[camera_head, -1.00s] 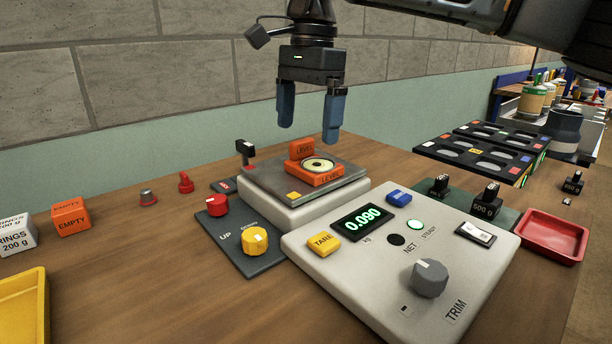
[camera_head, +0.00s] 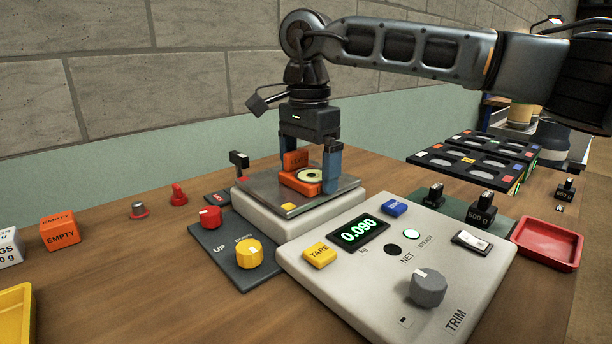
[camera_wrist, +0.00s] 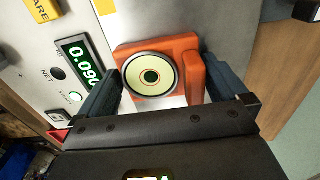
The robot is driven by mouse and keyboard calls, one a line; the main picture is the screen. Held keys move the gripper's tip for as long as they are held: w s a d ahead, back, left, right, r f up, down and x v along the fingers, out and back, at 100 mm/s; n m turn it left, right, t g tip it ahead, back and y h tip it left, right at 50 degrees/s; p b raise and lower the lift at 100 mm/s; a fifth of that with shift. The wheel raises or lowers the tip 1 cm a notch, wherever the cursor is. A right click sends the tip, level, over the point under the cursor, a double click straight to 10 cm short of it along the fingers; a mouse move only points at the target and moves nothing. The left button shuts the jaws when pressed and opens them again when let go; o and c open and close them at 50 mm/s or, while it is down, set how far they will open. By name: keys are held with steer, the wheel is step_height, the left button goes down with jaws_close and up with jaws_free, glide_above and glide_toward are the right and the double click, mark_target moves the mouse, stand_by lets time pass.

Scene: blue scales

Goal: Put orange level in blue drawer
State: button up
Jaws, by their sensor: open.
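The orange level (camera_head: 301,186) sits on the grey scale pan (camera_head: 335,192). It has a low base with a round pale-yellow vial and an upright back block. My gripper (camera_head: 309,172) is lowered over it with open jaws. One blue finger is at the level's right side; the other is mostly hidden behind its back block. In the wrist view the level (camera_wrist: 158,78) lies between the two fingers (camera_wrist: 165,88), with no clear grip on it. I cannot make out a blue drawer in these views.
The scale console (camera_head: 400,262), reading 0.090, stands in front. A knob panel (camera_head: 232,250) is left of it. An orange EMPTY block (camera_head: 60,232) is further left. A red tray (camera_head: 547,243), black weights (camera_head: 480,208) and black slotted trays (camera_head: 470,160) are at right.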

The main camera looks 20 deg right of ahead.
steer(key=c, duration=0.9)
